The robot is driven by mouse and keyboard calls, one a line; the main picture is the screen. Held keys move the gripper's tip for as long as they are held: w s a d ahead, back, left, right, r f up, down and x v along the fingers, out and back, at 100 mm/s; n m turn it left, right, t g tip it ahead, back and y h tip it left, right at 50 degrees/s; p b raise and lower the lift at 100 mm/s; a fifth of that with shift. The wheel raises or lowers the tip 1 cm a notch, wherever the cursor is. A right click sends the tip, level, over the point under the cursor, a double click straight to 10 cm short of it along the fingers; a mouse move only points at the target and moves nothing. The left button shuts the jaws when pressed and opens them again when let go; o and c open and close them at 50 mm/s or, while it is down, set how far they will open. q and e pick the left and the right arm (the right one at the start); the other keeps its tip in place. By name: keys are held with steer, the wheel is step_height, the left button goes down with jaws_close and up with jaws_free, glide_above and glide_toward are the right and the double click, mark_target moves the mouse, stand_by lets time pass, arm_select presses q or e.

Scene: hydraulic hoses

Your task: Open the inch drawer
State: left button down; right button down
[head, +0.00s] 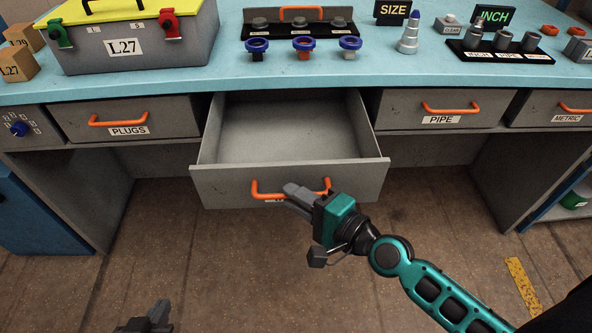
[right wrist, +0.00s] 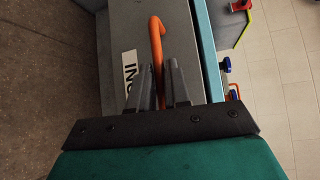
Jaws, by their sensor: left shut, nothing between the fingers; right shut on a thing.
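The inch drawer (head: 215,187) stands pulled out from the middle of the bench, and its visible inside is empty. Its orange handle (head: 265,196) runs across the front. My right gripper (head: 297,192) is shut on this handle. In the right wrist view the handle (right wrist: 156,45) passes between the two fingers (right wrist: 160,85). The label (right wrist: 130,75) beside it shows the letters "IN" and part of more; in the head view it is mostly hidden by the gripper. My left gripper (head: 153,318) is shut and empty, low at the bottom left, away from the drawer.
The plugs drawer (head: 75,118) and pipe drawer (head: 400,105) are closed on either side, with the metric drawer (head: 530,108) further right. The blue benchtop (head: 215,80) holds a toolbox (head: 190,50), fittings and signs. Floor (head: 200,250) in front is clear.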

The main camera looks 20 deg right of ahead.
arm_select(q)
steer(key=shift+w+r, duration=0.2)
steer(key=shift+r, duration=0.05)
arm_select(e)
steer(key=shift+s+a, duration=0.2)
steer(key=shift+s, duration=0.5)
steer(key=shift+s+a, duration=0.2)
steer(key=shift+s, duration=0.5)
steer(key=c, duration=1.2)
jaws_free()
steer(key=shift+o, duration=0.2)
arm_select(q)
steer(key=shift+w+d+f+h+b, duration=0.35)
steer(key=shift+d+b, duration=0.2)
steer(key=shift+b, duration=0.65)
arm_select(e)
steer(key=v, duration=1.3)
arm_select(q)
steer(key=shift+s+f, duration=0.15)
steer(key=shift+s, duration=0.05)
